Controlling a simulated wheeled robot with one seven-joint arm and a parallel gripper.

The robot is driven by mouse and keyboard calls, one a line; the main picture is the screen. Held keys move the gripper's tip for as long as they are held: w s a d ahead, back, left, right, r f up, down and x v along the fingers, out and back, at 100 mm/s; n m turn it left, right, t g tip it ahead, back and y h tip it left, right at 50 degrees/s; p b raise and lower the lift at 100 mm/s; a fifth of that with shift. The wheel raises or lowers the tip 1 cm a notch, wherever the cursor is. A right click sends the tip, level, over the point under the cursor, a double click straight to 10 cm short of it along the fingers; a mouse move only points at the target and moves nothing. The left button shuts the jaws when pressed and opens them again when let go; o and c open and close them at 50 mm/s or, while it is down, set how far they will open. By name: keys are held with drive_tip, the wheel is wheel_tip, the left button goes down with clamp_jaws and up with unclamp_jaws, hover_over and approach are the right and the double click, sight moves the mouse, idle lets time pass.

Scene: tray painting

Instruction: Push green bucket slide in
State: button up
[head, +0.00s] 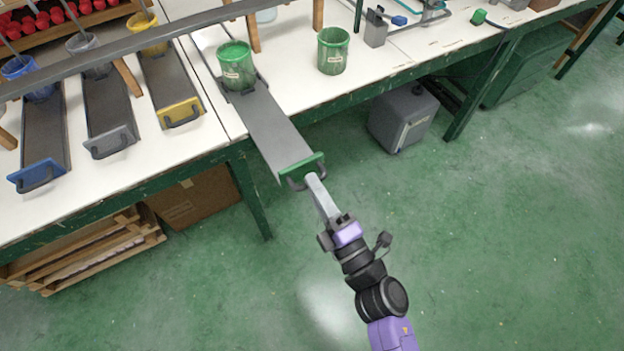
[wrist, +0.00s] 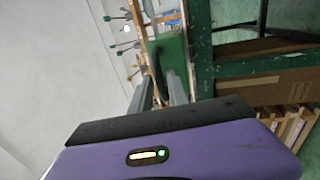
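The green slide (head: 267,125) is a dark grey channel pulled out past the table's front edge. Its green front plate (head: 302,171) with a dark handle (head: 308,180) hangs over open floor. The green bucket (head: 236,66) stands upright near the slide's back end. My gripper (head: 314,181) is at the handle, its long pale fingers pointing at the plate. In the wrist view, the two fingers (wrist: 160,88) stand apart with the dark handle (wrist: 158,62) between them and the green plate behind. Whether they clamp the handle cannot be told.
Blue (head: 38,174), grey (head: 110,142) and yellow (head: 181,112) fronted slides lie to the left, apparently within the tabletop. A second green container (head: 332,50) stands right of the slide. A grey box (head: 403,117) is under the table. Floor around my arm is clear.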

drive_tip(key=shift+x, duration=0.85)
clamp_jaws()
idle(0.8)
